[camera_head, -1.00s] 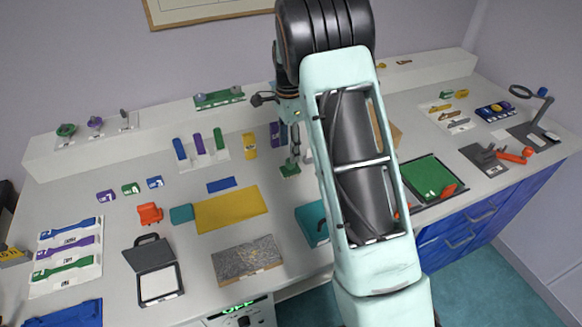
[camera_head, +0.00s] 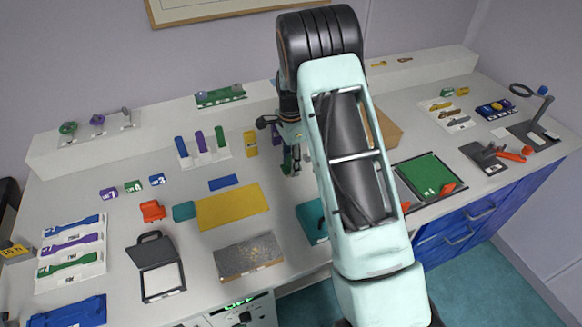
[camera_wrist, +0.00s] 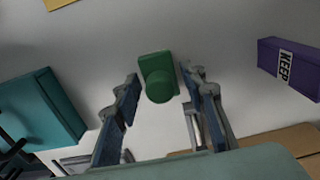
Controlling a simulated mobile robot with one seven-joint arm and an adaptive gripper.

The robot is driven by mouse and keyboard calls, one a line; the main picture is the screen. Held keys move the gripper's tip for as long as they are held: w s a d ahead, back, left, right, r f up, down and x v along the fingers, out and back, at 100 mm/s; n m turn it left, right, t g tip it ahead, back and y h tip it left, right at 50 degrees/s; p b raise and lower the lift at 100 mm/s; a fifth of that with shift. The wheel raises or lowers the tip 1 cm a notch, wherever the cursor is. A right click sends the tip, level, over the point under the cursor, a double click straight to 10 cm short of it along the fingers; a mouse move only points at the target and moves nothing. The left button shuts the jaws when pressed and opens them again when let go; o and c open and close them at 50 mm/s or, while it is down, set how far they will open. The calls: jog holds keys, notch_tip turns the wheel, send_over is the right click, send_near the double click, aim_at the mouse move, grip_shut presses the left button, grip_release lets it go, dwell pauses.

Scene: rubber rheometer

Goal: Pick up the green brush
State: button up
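The green brush (camera_wrist: 157,70) has a rectangular base and a rounded knob facing the wrist camera. In the wrist view it lies at the tips of my gripper (camera_wrist: 162,88), between the two blue-grey fingers. The fingers are open, with a gap on both sides of the knob; I cannot tell whether either touches the base. In the head view, my gripper (camera_head: 292,162) points down at the bench behind my arm, and a green part of the brush (camera_head: 287,167) shows beside the fingers, the rest hidden.
A purple block marked KEEP (camera_wrist: 290,68) lies right of my gripper in the wrist view. A teal box (camera_wrist: 40,108) stands on the left. In the head view, a yellow mat (camera_head: 232,206) and a rack with upright handles (camera_head: 206,160) lie left of my gripper.

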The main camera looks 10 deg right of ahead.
jog(key=c, duration=0.9)
jog(key=shift+o, duration=0.2)
jog(key=shift+r, duration=0.15)
jog(key=shift+w+r, duration=0.1)
jog(key=shift+r, duration=0.1)
jog(key=r, duration=0.3)
jog(key=shift+s+b, duration=0.3)
jog(key=s+a+r+b, duration=0.1)
jog(key=s+r+b, duration=0.1)
jog(key=s+r, duration=0.7)
jog(key=shift+s+r, duration=0.2)
jog(key=shift+s, duration=2.1)
